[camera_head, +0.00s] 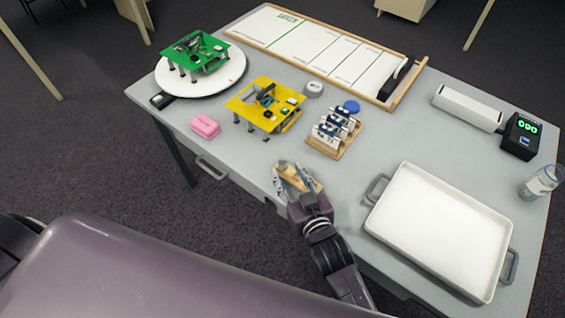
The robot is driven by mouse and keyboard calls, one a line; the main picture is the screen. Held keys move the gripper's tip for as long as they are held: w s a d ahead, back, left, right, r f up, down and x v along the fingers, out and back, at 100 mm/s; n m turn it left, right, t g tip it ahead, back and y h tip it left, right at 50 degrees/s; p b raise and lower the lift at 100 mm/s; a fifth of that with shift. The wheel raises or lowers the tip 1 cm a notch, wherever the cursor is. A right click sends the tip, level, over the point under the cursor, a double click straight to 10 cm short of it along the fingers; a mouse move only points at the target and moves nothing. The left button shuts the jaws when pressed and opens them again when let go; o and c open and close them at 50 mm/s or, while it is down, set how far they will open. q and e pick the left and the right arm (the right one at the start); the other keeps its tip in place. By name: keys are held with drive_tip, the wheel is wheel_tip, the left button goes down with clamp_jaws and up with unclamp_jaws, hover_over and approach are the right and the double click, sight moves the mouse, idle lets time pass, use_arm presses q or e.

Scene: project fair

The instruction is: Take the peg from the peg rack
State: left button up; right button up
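My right gripper (297,177) is at the table's front edge, left of the white tray. Its fingers look spread apart. A small tan wooden piece (303,175) shows at the fingers, partly hidden by them. I cannot tell whether it is the peg rack or whether the fingers touch it. No separate peg can be made out there. Behind it stands a small wooden rack (343,150) with several blue and white upright pieces and number labels. My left gripper is not in view.
The white tray (440,230) with grey handles fills the front right. A yellow board (262,103), pink block (205,126) and green board on a white disc (228,75) stand left. Bare table lies between rack and tray.

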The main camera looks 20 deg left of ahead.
sight(283, 164)
drive_tip(key=x, duration=0.3)
drive_tip(key=shift+w+a+f, duration=0.1)
drive_tip(key=shift+w+a, duration=0.05)
drive_tip(key=shift+w+a+f, duration=0.15)
drive_tip(key=shift+w+a, duration=0.05)
drive_tip(key=shift+w, duration=0.05)
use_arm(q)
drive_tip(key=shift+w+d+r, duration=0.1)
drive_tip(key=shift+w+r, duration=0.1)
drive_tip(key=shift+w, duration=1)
use_arm(e)
drive_tip(key=shift+c, duration=0.7)
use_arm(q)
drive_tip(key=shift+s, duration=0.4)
use_arm(e)
drive_tip(key=c, duration=0.8)
